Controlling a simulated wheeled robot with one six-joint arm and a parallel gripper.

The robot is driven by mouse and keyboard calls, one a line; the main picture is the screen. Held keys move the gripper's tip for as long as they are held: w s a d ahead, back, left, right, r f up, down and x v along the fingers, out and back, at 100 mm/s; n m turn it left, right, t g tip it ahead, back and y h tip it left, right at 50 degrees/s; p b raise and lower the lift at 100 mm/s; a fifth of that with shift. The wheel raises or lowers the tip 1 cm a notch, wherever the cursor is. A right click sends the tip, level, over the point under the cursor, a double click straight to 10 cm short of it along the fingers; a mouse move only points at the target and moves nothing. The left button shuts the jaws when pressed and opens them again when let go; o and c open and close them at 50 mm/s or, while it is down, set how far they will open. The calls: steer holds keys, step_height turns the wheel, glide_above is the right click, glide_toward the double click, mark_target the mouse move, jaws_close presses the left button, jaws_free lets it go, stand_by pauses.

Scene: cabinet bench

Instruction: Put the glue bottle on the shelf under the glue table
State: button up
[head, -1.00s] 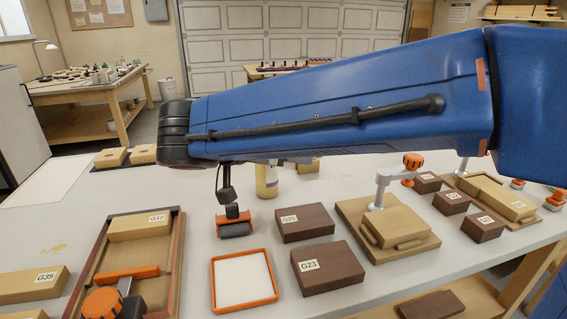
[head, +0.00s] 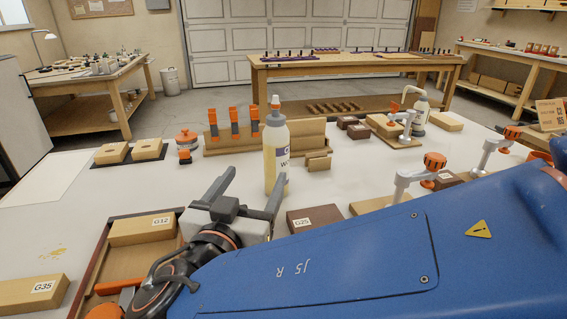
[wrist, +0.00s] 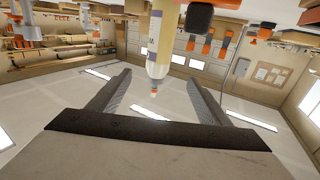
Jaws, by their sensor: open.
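A glue bottle (head: 275,150) with pale yellow contents, a white label and an orange-tipped cap stands upright on the white-topped table (head: 115,188). It also shows, upside down, in the wrist view (wrist: 161,42). My gripper (head: 255,173) is open and empty on the near side of the bottle, and its right finger overlaps the bottle's lower part in the head view. In the wrist view, the bottle appears between and beyond the open fingers (wrist: 160,77); contact cannot be told. No shelf under this table is visible.
A wooden rack with orange-handled tools (head: 234,124) stands behind the bottle. A wooden block G12 (head: 142,230) and a dark block G25 (head: 315,217) lie close to my gripper. White toggle clamps (head: 407,180) stand at right. My arm covers the front right.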

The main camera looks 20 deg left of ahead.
mark_target(272, 149)
steer(key=w, duration=0.7)
steer(key=w+a, duration=0.1)
steer(key=w, duration=0.3)
steer(key=shift+w, duration=0.25)
steer(key=shift+w+f, duration=0.1)
steer(key=shift+w, duration=2.55)
steer(key=shift+c, duration=0.7)
jaws_close()
